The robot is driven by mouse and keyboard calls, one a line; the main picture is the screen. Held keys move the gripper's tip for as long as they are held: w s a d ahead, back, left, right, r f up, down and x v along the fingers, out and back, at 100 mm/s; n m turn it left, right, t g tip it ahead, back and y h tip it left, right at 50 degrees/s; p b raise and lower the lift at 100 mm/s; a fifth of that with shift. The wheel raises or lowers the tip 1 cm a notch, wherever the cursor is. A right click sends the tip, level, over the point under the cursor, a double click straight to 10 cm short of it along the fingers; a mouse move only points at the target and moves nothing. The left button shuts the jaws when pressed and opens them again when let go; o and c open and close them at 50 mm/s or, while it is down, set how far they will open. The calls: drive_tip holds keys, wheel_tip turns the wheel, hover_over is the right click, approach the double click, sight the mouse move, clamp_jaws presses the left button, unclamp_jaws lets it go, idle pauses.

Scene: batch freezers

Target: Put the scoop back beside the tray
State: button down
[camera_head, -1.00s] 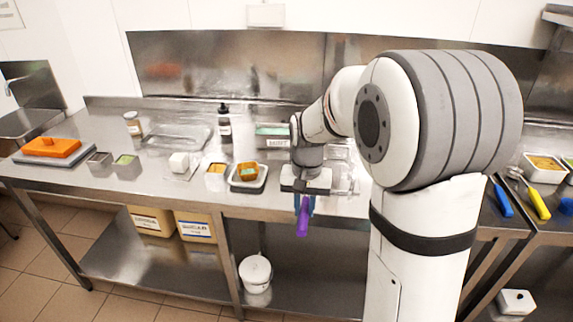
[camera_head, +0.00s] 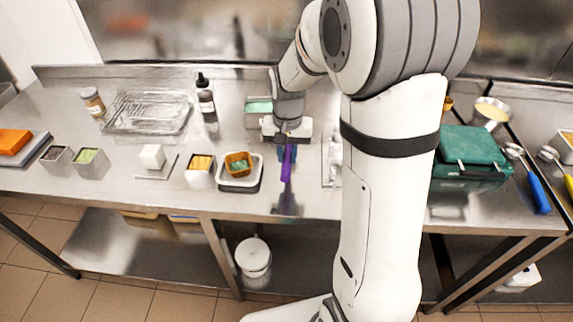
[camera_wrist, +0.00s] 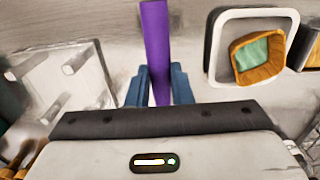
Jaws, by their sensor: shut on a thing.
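My gripper (camera_head: 288,152) hangs over the steel counter, its blue fingers shut on the purple handle (camera_head: 287,166) of the scoop. In the wrist view the purple handle (camera_wrist: 156,45) passes between the two blue fingers (camera_wrist: 160,88). The scoop's bowl is not clearly visible. A clear, shallow tray-like thing (camera_head: 331,172) lies just right of my gripper, partly hidden by my arm; it seems to show at the left of the wrist view (camera_wrist: 62,95). I cannot tell which tray is meant.
A green box (camera_head: 467,155) is right of my arm. Bare counter shows along the front edge.

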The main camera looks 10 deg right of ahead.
sight(288, 157)
wheel_tip(288, 157, down, 2)
drive_tip(key=shift+w+f, duration=0.1)
drive_tip(key=shift+f, duration=0.1)
drive_tip(key=shift+f+p, duration=0.3)
drive_tip(key=shift+f, duration=1.65)
drive_tip(key=shift+s, duration=0.2)
drive_tip(key=shift+f, duration=0.15)
drive_tip(key=c, duration=1.3)
unclamp_jaws()
wheel_tip(288, 157, up, 12)
drive_tip(key=shift+b, duration=0.45)
drive_tip(key=s+r+n+t, duration=0.1)
drive_tip(key=s, duration=0.5)
drive_tip(key=s+d+r+n+t, duration=0.1)
drive_tip(key=s+r, duration=0.1)
drive_tip(key=s, duration=0.4)
drive_tip(key=s+r+n+t, duration=0.1)
drive_tip(key=s+r, duration=0.1)
drive_tip(key=s, duration=0.5)
drive_tip(key=shift+d+r, duration=0.1)
drive_tip(key=shift+d, duration=0.1)
